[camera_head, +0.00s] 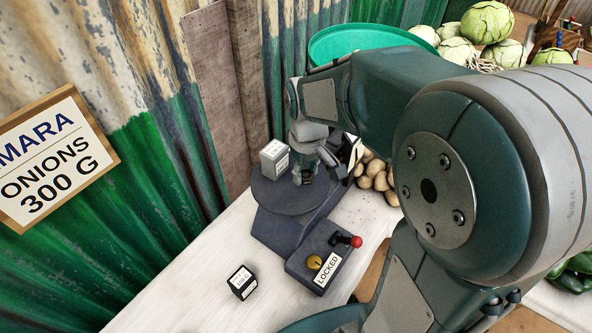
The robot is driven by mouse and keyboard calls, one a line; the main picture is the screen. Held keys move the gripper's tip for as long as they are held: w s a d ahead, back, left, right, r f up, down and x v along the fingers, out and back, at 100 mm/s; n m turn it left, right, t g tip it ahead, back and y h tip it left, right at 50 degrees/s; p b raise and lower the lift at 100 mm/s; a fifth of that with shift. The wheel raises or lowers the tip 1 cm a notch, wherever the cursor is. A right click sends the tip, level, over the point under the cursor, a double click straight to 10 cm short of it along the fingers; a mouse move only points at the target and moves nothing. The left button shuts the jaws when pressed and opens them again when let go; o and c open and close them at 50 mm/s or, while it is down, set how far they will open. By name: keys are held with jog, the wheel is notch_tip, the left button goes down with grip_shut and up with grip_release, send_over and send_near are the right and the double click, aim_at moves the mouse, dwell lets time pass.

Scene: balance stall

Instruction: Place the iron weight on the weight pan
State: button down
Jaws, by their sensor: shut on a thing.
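My gripper (309,173) reaches down over the round dark pan (275,200) of the scale. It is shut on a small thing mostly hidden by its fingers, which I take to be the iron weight. I cannot tell whether that thing touches the pan. A grey block (272,160) with a white label stands on the pan just left of the gripper. A dark block (242,283) with a white label sits on the table in front of the scale. The small print on both labels is too small to read surely.
The scale's front box (310,255) has a LOCKED label (328,270), a yellow button and a red-knobbed lever (354,241). Potatoes (376,178) lie right of the pan, and a green basin (345,37) stands behind. The white table (190,290) is clear around the dark block.

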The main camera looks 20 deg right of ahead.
aim_at(302, 188)
jog(key=shift+w+d+f, duration=0.5)
jog(key=shift+d+f, duration=0.1)
jog(key=shift+f, duration=0.05)
jog(key=f, duration=0.1)
jog(key=a+f, duration=0.1)
jog(key=f, duration=0.1)
jog(key=shift+a, duration=0.4)
jog(key=shift+d+f, duration=0.15)
jog(key=shift+d, duration=0.15)
jog(key=shift+c, duration=1.6)
grip_release()
jog(key=shift+d, duration=0.2)
jog(key=shift+o, duration=0.2)
jog(key=shift+d, duration=0.15)
jog(key=shift+a, duration=0.35)
jog(key=shift+a+r, duration=0.1)
jog(key=shift+r, duration=0.25)
jog(key=r, duration=1)
jog(key=shift+d+r, duration=0.2)
jog(key=shift+r, duration=0.1)
jog(key=shift+s+a+r, duration=0.1)
jog(key=shift+r, duration=0.45)
jog(key=s+r+m+t, duration=0.2)
jog(key=s+m+t, duration=0.2)
jog(key=s, duration=1)
jog(key=shift+r+t, duration=0.35)
jog(key=shift+t, duration=0.45)
